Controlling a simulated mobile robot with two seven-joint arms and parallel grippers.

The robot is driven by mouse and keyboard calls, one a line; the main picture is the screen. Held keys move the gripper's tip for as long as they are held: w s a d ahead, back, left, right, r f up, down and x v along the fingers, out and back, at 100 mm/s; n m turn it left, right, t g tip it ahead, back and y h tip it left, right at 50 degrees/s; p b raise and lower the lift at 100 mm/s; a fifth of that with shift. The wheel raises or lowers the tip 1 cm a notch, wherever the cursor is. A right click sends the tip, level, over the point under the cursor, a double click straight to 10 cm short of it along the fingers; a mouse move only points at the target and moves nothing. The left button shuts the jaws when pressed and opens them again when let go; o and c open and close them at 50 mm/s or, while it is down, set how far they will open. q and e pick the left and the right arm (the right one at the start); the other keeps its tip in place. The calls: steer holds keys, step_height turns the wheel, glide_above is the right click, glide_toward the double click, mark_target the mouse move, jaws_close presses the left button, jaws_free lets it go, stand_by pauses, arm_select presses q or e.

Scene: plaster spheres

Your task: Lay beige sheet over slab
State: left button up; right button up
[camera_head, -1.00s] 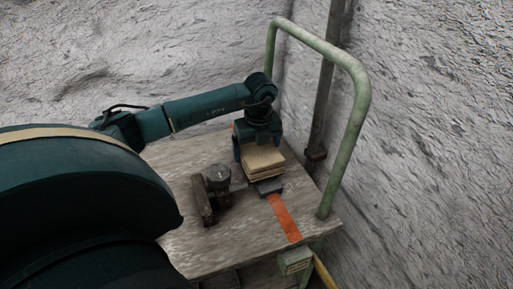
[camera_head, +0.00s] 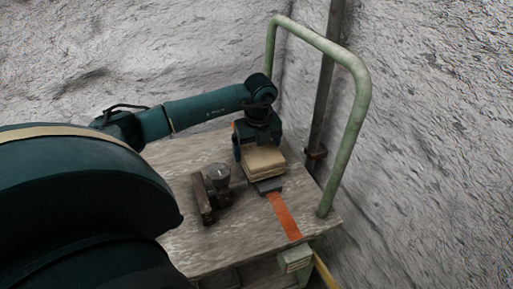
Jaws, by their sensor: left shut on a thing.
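A beige sheet (camera_head: 262,161), which looks like a folded stack, is in my left gripper (camera_head: 258,146) near the far right of the trolley top. The gripper points down and is shut on the sheet; its fingertips are partly hidden by it. A dark grey slab (camera_head: 268,186) shows just below the sheet's near edge, mostly covered by it from this view. I cannot tell whether the sheet touches the slab. My right gripper is not in view.
A wooden trolley top (camera_head: 215,240) carries a dark metal tool like a small vice (camera_head: 213,190) left of the slab. An orange strip (camera_head: 284,216) lies in front of the slab. A green tube handle (camera_head: 350,130) rises at the right. The front of the top is clear.

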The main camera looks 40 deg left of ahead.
arm_select(q)
steer(key=shift+f, duration=0.3)
steer(key=o, duration=0.9)
steer(key=shift+r+p, duration=1.55)
steer(key=shift+r, duration=0.45)
